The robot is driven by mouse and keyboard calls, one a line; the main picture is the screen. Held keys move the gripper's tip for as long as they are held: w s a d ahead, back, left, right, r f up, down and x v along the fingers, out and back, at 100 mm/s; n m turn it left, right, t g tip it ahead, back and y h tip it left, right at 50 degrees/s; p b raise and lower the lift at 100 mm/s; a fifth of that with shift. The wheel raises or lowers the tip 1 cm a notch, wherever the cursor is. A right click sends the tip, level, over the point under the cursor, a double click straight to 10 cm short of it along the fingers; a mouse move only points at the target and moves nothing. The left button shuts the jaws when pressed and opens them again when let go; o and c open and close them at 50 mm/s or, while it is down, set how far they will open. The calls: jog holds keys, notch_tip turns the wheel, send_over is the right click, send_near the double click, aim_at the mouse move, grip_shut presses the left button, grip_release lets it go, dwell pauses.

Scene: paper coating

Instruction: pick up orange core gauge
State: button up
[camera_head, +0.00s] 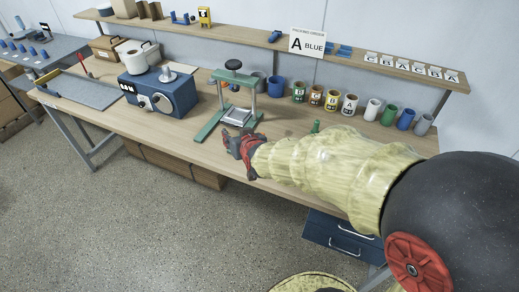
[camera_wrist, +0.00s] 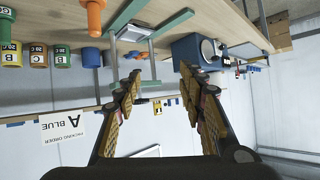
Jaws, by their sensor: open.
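An orange flanged piece (camera_wrist: 95,15), which looks like the orange core gauge, stands on the bench near the top edge of the wrist view. In that view, turned upside down, it is left of the green press frame (camera_wrist: 150,45). I cannot make it out in the head view, where my arm covers part of the bench. My gripper (camera_wrist: 161,85) is open and empty, its two fingers apart. In the head view my gripper (camera_head: 241,146) is above the bench's front edge, in front of the green press (camera_head: 232,105).
Several labelled cups (camera_head: 332,100) line the bench's back. A small green piece (camera_head: 316,126) stands beside my arm. A blue machine (camera_head: 158,92) is left of the press. The shelf (camera_head: 275,43) carries an order sign (camera_head: 307,42). Bare bench (camera_head: 185,133) lies left of my gripper.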

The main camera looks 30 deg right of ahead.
jog(key=w+d+f+m+t+h+b, duration=0.1)
jog(key=d+f+t+h, duration=0.15)
jog(key=d+f, duration=0.4)
jog(key=w+d+f+m+t+h+b, duration=0.15)
jog(key=d+f+h, duration=0.25)
jog(key=f, duration=0.5)
jog(key=shift+y, duration=0.25)
jog(key=x, duration=0.2)
jog(key=b+x, duration=0.1)
jog(key=x, duration=0.2)
jog(key=shift+w+d+r, duration=0.2)
jog(key=shift+d, duration=0.25)
jog(key=shift+w+d+r, duration=0.1)
jog(key=shift+w+d, duration=0.1)
jog(key=shift+w, duration=0.35)
jog(key=shift+c, duration=0.2)
grip_shut()
